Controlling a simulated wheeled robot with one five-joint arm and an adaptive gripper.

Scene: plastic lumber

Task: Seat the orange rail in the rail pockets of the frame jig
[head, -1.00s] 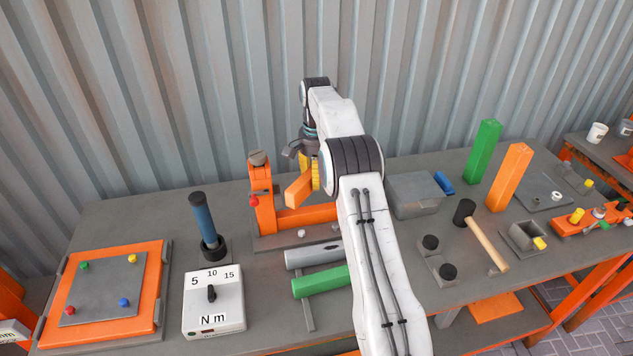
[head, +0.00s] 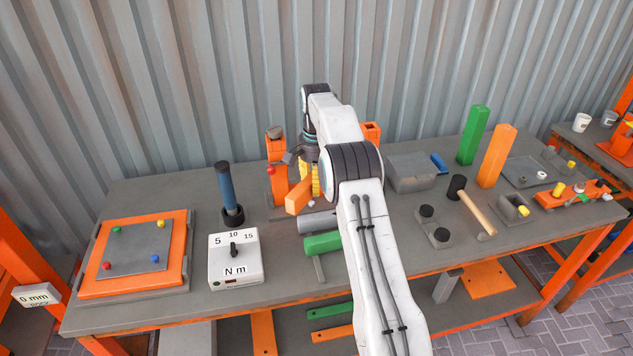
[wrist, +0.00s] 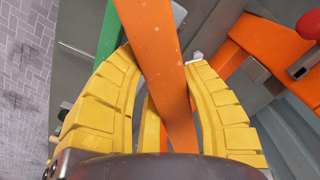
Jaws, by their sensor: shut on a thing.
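My gripper (head: 314,180) has yellow fingers and is shut on the orange rail (head: 298,197). The rail is tilted and above the bench. In the wrist view the rail (wrist: 155,50) runs up between the fingers (wrist: 160,70). An orange structure (head: 278,184) with a red knob stands beside the gripper, partly hidden by my arm; an orange post top (head: 372,131) shows behind the arm. At left lies a flat orange frame (head: 92,283) with a grey plate and coloured knobs. I cannot tell which is the frame jig. No pockets are clearly visible.
A grey bar (head: 316,223) and a green bar (head: 322,243) lie in front of the rail. A blue-handled tool (head: 227,190) and a torque box (head: 236,258) stand left. A grey box (head: 412,174), a mallet (head: 475,207) and upright green and orange bars (head: 497,157) are at right.

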